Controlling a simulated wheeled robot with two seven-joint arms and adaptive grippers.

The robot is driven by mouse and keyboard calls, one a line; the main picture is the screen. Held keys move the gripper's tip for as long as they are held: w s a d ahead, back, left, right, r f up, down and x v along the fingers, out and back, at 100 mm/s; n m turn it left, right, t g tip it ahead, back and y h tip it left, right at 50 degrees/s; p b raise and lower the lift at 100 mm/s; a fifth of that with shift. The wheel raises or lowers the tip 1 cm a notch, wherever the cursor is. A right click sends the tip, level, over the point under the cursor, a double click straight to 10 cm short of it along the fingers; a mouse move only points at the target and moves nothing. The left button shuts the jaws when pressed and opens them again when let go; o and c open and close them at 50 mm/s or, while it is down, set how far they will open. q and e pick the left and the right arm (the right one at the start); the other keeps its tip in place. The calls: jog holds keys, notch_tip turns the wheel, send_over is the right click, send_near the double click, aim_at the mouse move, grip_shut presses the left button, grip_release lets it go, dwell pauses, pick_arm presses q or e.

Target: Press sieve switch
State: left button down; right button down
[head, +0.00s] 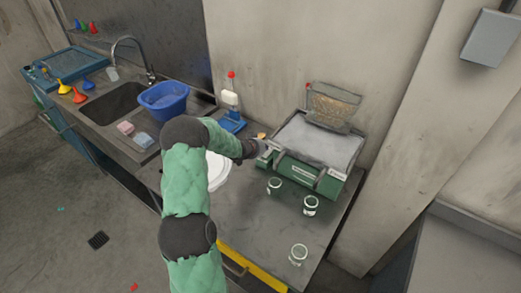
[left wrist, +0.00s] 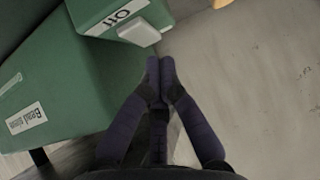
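The bead sieve (head: 302,172) is a green machine with a grey top, standing at the right end of the bench in the head view. In the left wrist view, its green housing (left wrist: 60,75) carries a "Bead sieve" label. A smaller green box there has a white "Off" label and a pale rectangular switch (left wrist: 139,33). My left gripper (head: 262,146) is at the sieve's left front corner. In the left wrist view, its two fingertips (left wrist: 160,68) are together with nothing between them, just below the switch, seemingly apart from it. My right gripper is not in view.
Several glass jars (head: 310,204) stand in front of the sieve. A white round lid or pail (head: 217,170) is beside my left arm. A blue basin (head: 164,99) and a bottle (head: 230,97) are further left.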

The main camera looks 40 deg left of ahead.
pick_arm(q)
jog(key=shift+x, duration=0.9)
jog(key=shift+r+p, duration=0.1)
jog(key=shift+p, duration=0.25)
jog(key=p, duration=0.3)
jog(key=g+p, duration=0.1)
jog(key=p, duration=0.2)
jog(key=shift+w+f, duration=0.2)
jog(key=shift+f, duration=0.05)
jog(key=shift+f+b, duration=0.25)
jog(key=shift+b, duration=0.05)
jog(key=shift+s, duration=0.1)
